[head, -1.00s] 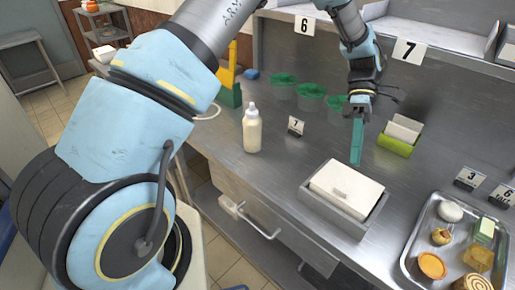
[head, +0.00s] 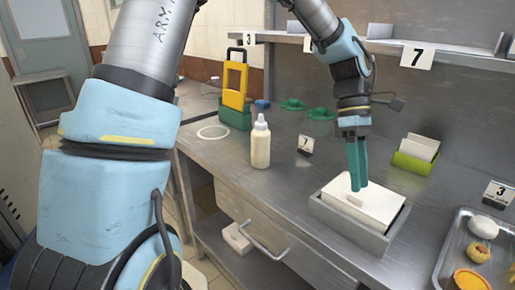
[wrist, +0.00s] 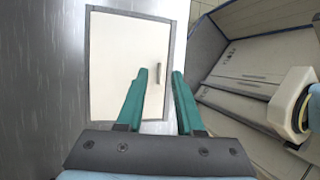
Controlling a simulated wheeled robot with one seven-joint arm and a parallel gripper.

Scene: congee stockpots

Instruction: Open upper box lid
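A grey box (head: 385,247) stands on the steel counter with a flat white lid (head: 383,208) on it. The lid lies closed and has a small bar handle (head: 355,201) near its left edge. My gripper (head: 357,187) points down over the lid, with teal fingers just above the handle. In the wrist view, my gripper (wrist: 160,74) has its fingers apart, with the handle (wrist: 158,73) showing between the tips. The white lid (wrist: 122,60) and the grey rim (wrist: 88,55) also show there. I cannot tell whether the fingertips touch the lid.
A food tray (head: 447,262) is at the right. A drawer (head: 255,215) with a bar handle sits under the counter edge.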

